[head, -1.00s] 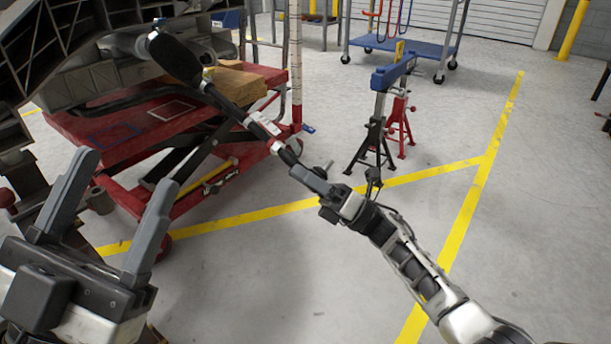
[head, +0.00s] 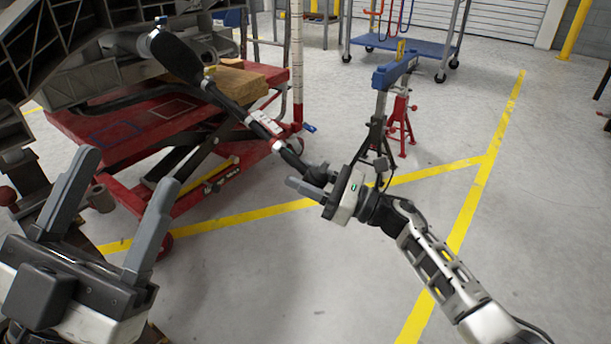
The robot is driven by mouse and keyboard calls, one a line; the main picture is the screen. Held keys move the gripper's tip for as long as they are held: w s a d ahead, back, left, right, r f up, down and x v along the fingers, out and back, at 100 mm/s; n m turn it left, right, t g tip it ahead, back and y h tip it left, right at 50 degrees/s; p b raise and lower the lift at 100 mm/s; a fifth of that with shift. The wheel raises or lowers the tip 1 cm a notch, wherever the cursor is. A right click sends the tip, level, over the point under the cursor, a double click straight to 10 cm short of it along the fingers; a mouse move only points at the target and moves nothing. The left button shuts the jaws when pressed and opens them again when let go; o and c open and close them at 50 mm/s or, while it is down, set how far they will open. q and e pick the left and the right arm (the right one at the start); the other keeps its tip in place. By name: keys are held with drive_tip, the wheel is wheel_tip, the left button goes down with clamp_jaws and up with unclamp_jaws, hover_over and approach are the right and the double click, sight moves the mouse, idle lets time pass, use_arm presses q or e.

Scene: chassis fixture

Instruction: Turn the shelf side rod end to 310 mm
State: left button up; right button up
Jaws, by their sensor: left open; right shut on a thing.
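A long dark rod (head: 230,105) with a thick black boot (head: 176,55) at its upper end slopes down to the right from the chassis (head: 85,78). A white label (head: 264,123) is on the rod. My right gripper (head: 308,180) is shut on the rod end (head: 292,160) at the rod's lower right tip. Its jaws hide much of that end. My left gripper (head: 112,205) is open and empty at the lower left, fingers pointing up, apart from the rod. No 310 mm reading can be made out.
A red lift table (head: 130,115) carrying a wooden block (head: 235,82) stands below the chassis. A white upright staff with a red foot (head: 297,60) stands beside it. Red and black stands (head: 400,125) and a blue cart (head: 400,45) are behind. The floor at right is clear.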

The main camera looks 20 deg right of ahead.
drive_tip(key=shift+w+r+n, duration=0.1)
drive_tip(key=shift+r+n, duration=0.15)
drive_tip(key=shift+n, duration=0.15)
idle(0.3)
drive_tip(key=o, duration=0.9)
drive_tip(key=shift+f, duration=0.15)
drive_tip(key=shift+s+d+f+h, duration=0.15)
drive_tip(key=shift+s+d+h, duration=0.05)
drive_tip(key=shift+d+h, duration=0.1)
use_arm(q)
drive_tip(key=f+n+y, duration=0.1)
drive_tip(key=w+f+n+y+p, duration=0.1)
drive_tip(key=n, duration=0.1)
drive_tip(key=f+n+y+p, duration=0.1)
drive_tip(key=n+y, duration=0.1)
drive_tip(key=shift+w+a, duration=0.2)
drive_tip(key=shift+w, duration=0.1)
use_arm(e)
drive_tip(key=v, duration=1.5)
drive_tip(key=shift+s+f, duration=0.1)
use_arm(q)
drive_tip(key=shift+f, duration=0.1)
